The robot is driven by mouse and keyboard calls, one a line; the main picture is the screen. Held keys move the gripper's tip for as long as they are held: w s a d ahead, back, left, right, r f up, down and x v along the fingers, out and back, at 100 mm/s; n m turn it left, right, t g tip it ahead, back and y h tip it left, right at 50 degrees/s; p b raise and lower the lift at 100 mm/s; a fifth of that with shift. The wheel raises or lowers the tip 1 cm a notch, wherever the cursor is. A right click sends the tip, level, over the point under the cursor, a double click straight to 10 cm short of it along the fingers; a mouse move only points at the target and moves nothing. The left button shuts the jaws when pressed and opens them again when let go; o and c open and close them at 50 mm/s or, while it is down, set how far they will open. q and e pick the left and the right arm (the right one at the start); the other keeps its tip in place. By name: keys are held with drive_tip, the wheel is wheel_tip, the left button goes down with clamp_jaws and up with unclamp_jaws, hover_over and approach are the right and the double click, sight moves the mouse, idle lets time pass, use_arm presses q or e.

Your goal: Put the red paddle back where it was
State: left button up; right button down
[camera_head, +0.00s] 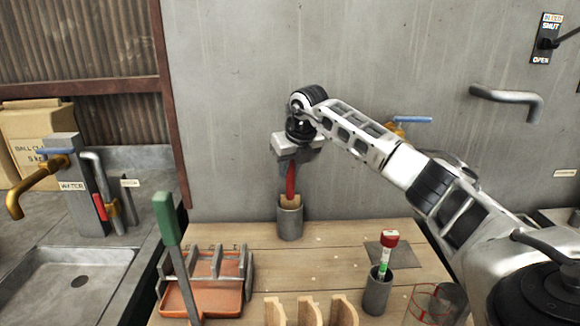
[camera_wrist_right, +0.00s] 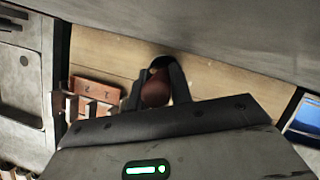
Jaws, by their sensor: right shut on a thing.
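The red paddle (camera_head: 291,181) hangs nearly upright below my right gripper (camera_head: 290,166), which is shut on its upper end. A tan wooden part shows at the mouth of a grey cup (camera_head: 290,225) just below the red part; I cannot tell whether it belongs to the paddle. The paddle's lower end is hidden. In the right wrist view the red paddle (camera_wrist_right: 156,90) is between the two dark fingers, with the dark cup mouth around it. My left gripper is not in view.
A second grey cup (camera_head: 377,295) holds a red-capped green-and-white item (camera_head: 386,250). An orange tray (camera_head: 205,300) with grey dividers and a green-handled tool (camera_head: 167,217) are at left. Wooden slotted pieces (camera_head: 310,312) stand at the front. The table between the cups is mostly clear.

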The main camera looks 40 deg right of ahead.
drive_tip(key=c, duration=1.3)
unclamp_jaws()
drive_tip(key=shift+f, duration=0.1)
drive_tip(key=shift+o, duration=0.2)
drive_tip(key=shift+s+r, duration=0.15)
drive_tip(key=shift+r, duration=0.5)
drive_tip(key=v, duration=1.1)
drive_tip(key=shift+b, duration=0.45)
drive_tip(key=shift+a, duration=0.1)
